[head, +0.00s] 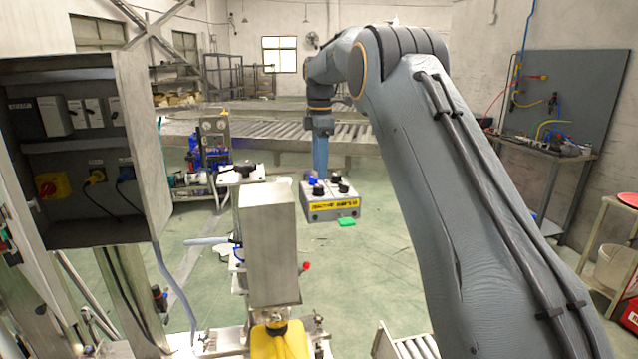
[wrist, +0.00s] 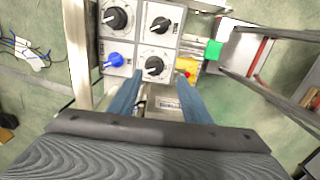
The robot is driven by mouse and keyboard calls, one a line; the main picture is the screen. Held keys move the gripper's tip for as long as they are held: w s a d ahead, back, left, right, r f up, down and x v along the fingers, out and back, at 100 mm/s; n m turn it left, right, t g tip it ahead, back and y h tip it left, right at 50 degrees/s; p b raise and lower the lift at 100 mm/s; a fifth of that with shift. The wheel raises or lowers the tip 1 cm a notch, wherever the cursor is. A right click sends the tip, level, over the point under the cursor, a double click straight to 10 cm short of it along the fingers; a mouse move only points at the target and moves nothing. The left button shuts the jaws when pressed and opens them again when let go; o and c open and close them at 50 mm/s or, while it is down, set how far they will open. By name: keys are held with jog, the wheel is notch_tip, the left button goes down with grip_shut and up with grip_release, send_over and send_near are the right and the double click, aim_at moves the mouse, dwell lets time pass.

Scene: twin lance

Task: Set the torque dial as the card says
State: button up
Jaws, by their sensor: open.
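A grey control box (head: 330,207) with a yellow lettered label (head: 334,205) on its front shows in the head view, beyond my arm's bend. In the wrist view its light panel (wrist: 137,45) bears a blue knob (wrist: 115,60) and three black knobs, at upper left (wrist: 116,18), upper right (wrist: 160,24) and lower right (wrist: 155,66). Their lettering is too small to read. My gripper (wrist: 160,82) is open and empty, its blue fingers apart just below the lower-right knob in the picture. It points down over the box in the head view (head: 320,172). No readable card shows.
A green piece (head: 347,222) sits at the box's front; it also shows in the wrist view (wrist: 213,50). A grey metal post (head: 268,245) stands left of the box, and an open electrical cabinet (head: 85,150) at far left. A roller conveyor (head: 260,132) runs behind.

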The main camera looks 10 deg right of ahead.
aim_at(319, 186)
jog(key=shift+w+r+n, duration=0.55)
jog(key=shift+w+n, duration=0.1)
jog(key=shift+n, duration=0.25)
jog(key=shift+f+p, duration=1.8)
jog(key=shift+f, duration=2)
jog(key=c, duration=1)
jog(key=shift+c, duration=0.2)
